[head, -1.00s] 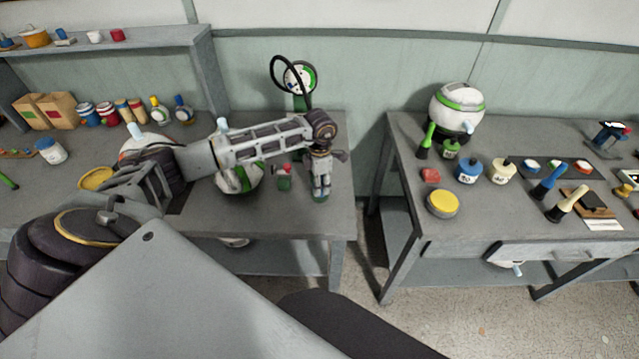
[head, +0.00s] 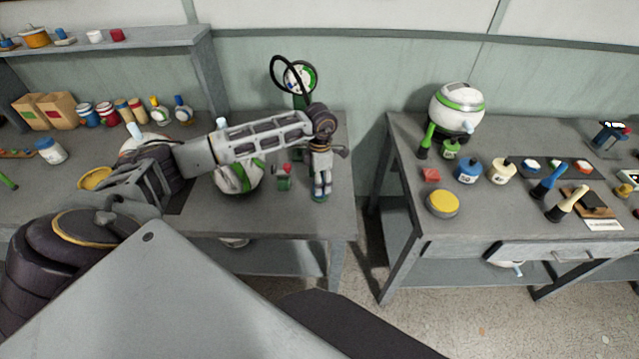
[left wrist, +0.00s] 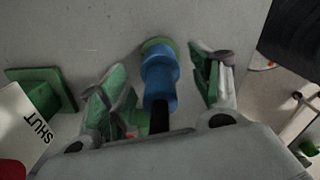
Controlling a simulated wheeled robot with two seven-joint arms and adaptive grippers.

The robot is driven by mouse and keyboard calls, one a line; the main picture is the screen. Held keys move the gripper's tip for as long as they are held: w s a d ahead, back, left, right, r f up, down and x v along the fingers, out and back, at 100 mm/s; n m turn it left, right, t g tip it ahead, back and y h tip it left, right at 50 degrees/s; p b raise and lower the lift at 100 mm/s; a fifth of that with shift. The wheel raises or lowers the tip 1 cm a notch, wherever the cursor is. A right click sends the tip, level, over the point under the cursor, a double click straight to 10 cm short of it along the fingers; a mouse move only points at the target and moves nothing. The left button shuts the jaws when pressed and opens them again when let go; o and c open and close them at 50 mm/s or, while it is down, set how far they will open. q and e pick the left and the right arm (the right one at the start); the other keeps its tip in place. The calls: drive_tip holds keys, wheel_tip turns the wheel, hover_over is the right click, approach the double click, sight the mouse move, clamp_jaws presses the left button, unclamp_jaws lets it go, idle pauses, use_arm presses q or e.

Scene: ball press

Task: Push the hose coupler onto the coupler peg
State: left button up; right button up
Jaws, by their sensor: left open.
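The hose coupler (left wrist: 159,76) is a blue stepped cylinder between my left fingers in the left wrist view, with the black hose (left wrist: 159,118) coming off its near end. A green round piece (left wrist: 157,44) shows at its far end, against the grey bench top; I cannot tell how far the coupler sits on the peg. My left gripper (left wrist: 165,80) is open, one finger on each side of the coupler with gaps showing. In the head view my left gripper (head: 321,188) points down near the bench's right front corner and hides most of the coupler. My right gripper is not in view.
A gauge stand (head: 300,78) with a black hose loop is behind my arm. A small green-and-red block (head: 284,176) and a white-green round vessel (head: 238,178) are left of the gripper. A floor gap separates this bench from the right bench (head: 400,150).

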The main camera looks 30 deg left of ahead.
use_arm(q)
wheel_tip(320, 180, up, 10)
drive_tip(key=shift+r, duration=0.1)
idle(0.4)
idle(0.9)
